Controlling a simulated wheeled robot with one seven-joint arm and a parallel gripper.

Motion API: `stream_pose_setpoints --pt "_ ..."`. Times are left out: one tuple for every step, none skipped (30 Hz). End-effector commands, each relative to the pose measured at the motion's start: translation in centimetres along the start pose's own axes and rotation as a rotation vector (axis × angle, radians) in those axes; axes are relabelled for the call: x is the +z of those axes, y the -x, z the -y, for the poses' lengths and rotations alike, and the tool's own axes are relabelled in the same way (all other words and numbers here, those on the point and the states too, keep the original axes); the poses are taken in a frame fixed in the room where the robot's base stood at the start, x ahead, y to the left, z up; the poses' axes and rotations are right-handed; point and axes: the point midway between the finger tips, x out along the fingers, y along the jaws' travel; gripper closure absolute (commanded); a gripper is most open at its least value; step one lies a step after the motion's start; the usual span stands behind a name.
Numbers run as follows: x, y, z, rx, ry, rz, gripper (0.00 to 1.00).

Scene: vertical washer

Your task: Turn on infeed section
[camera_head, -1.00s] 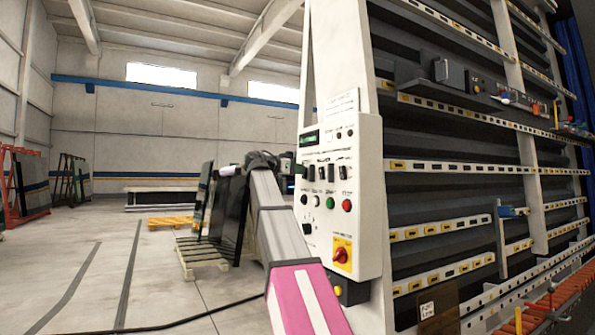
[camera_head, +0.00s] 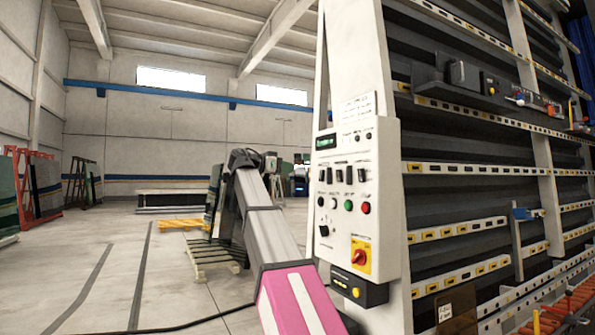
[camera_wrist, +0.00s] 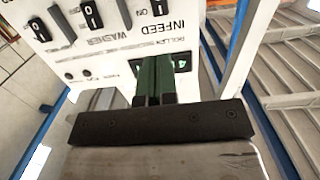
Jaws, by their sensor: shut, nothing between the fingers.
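The white control panel (camera_head: 345,200) stands on the front of the washer, with a row of dark switches (camera_head: 339,175) across its upper middle. In the wrist view the panel appears upside down, with the INFEED label (camera_wrist: 170,29) beyond my fingers. A dark switch (camera_wrist: 125,14) sits beside that label; I cannot read its position. My gripper (camera_wrist: 155,65) is shut and empty, its fingers in front of the green-lit display area. Contact with the panel cannot be told. In the head view the gripper's fingers are not clear.
Below the switches are green and red buttons and a red rotary switch (camera_head: 360,257) on a yellow plate. The washer's racks (camera_head: 470,170) fill the right side. Glass on a pallet (camera_head: 215,258) stands behind my arm. The floor at left is open.

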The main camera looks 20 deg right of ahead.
Motion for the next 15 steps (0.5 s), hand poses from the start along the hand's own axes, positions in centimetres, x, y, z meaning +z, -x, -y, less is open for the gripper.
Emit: stream_pose_setpoints --pt "0.0 0.7 0.0 -0.001 0.000 0.001 1.00" --pt "0.0 0.9 0.0 -0.001 0.000 0.001 1.00" --pt "0.0 1.2 0.0 -0.001 0.000 0.001 1.00" --pt "0.0 1.4 0.0 -0.001 0.000 0.001 1.00" --pt "0.0 1.5 0.0 -0.001 0.000 0.001 1.00" --pt "0.0 1.6 0.0 -0.001 0.000 0.000 1.00" --pt "0.0 1.7 0.0 0.000 0.000 0.000 1.00" --pt "0.0 1.7 0.0 0.000 0.000 0.000 1.00" --pt "0.0 1.8 0.0 0.000 0.000 0.000 1.00" --pt "0.0 1.8 0.0 0.000 0.000 0.000 1.00" --pt "0.0 1.8 0.0 0.000 0.000 0.000 1.00" --pt "0.0 1.8 0.0 0.000 0.000 0.000 1.00" --pt "0.0 1.7 0.0 0.000 0.000 0.000 1.00" --pt "0.0 1.7 0.0 0.000 0.000 0.000 1.00" --pt "0.0 1.7 0.0 0.000 0.000 0.000 1.00"
